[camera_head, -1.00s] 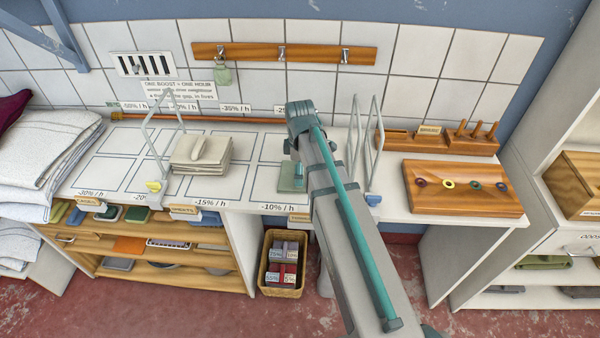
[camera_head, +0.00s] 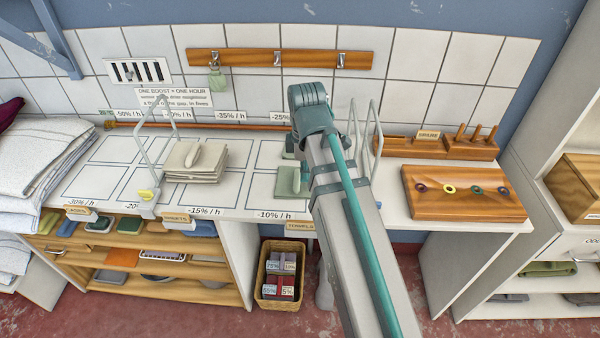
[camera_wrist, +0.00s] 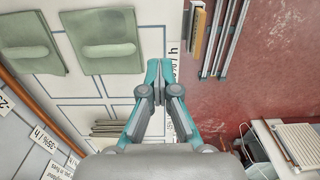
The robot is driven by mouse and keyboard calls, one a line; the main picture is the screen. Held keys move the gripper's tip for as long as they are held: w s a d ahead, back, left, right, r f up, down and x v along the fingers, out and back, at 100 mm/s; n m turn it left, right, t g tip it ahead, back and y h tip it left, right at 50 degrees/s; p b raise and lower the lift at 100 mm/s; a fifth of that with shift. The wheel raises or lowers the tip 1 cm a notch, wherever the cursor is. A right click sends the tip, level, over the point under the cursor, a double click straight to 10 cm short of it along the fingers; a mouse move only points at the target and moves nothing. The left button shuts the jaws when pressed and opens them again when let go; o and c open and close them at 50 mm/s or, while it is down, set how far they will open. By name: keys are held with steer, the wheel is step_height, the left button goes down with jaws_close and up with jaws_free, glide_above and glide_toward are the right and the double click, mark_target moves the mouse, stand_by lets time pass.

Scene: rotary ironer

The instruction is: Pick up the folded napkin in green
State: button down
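A folded green napkin (camera_head: 290,182) with a raised roll on top lies flat on the white gridded table, beside my arm in the head view. A second green piece (camera_head: 288,154) shows behind it, mostly hidden by my arm. The wrist view shows two green folded napkins, one near the top centre (camera_wrist: 107,45) and one at the upper left (camera_wrist: 28,45). My gripper (camera_wrist: 159,78) has its teal fingertips together, with nothing visible between them. In the wrist view it is right of and below the nearer napkin, apart from it.
A stack of beige cloths (camera_head: 195,163) lies left of the green napkin. Wire stands (camera_head: 365,140) rise just right of my arm. A wooden peg board (camera_head: 467,192) sits at the table's right. A basket (camera_head: 279,303) stands on the floor below. Table squares between are bare.

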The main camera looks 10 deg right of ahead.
steer(key=shift+s+r+b, duration=0.1)
steer(key=shift+s+r, duration=0.25)
steer(key=shift+s, duration=0.45)
steer(key=shift+s+r+b, duration=0.1)
steer(key=shift+s+r, duration=0.25)
steer(key=shift+s, duration=0.4)
steer(key=shift+s+r+b, duration=0.1)
steer(key=shift+s+r, duration=0.25)
steer(key=shift+s, duration=0.45)
steer(key=shift+c, duration=1.9)
jaws_free()
steer(key=o, duration=0.4)
steer(key=shift+w, duration=0.1)
